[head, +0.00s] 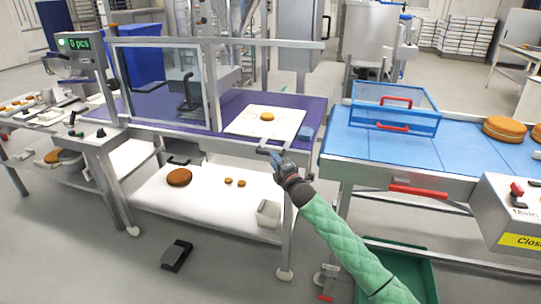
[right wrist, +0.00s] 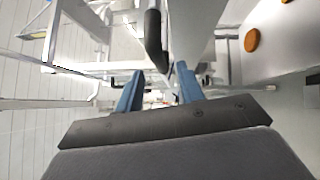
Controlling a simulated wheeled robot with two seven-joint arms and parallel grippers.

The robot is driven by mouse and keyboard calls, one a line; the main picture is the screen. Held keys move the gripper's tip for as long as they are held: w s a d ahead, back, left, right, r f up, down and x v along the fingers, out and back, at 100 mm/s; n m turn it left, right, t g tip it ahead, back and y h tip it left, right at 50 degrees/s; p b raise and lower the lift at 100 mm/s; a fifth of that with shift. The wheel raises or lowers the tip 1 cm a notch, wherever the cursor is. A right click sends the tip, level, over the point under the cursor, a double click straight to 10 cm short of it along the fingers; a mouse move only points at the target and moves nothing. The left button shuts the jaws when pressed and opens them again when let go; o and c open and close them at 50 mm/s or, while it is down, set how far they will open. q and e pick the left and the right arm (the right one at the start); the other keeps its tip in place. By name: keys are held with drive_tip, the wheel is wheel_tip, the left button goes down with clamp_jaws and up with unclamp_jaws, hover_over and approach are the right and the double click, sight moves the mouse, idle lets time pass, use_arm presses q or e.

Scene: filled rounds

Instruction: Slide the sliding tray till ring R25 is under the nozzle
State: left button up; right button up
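The white sliding tray (head: 242,124) lies on the purple table top, right of the clear guard panel, with one round brown piece (head: 267,117) on it. Ring labels are too small to read, so I cannot pick out R25. I cannot clearly make out the nozzle. My right gripper (head: 274,156) is at the table's front edge, just in front of the tray. In the right wrist view its blue fingers (right wrist: 158,88) are apart with nothing between them. A black handle (right wrist: 153,42) shows just beyond the fingertips. My left gripper is not in view.
The guard panel (head: 165,88) stands left of the tray. A lower white shelf (head: 205,205) holds brown rounds and a small white bin (head: 268,213). A blue table (head: 350,140) with a blue-framed clear box stands right. A black pedal (head: 176,255) lies on the floor. A display reads "0 pcs".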

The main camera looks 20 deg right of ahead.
drive_tip(key=shift+p+x, duration=0.55)
drive_tip(key=shift+x, duration=2.1)
clamp_jaws()
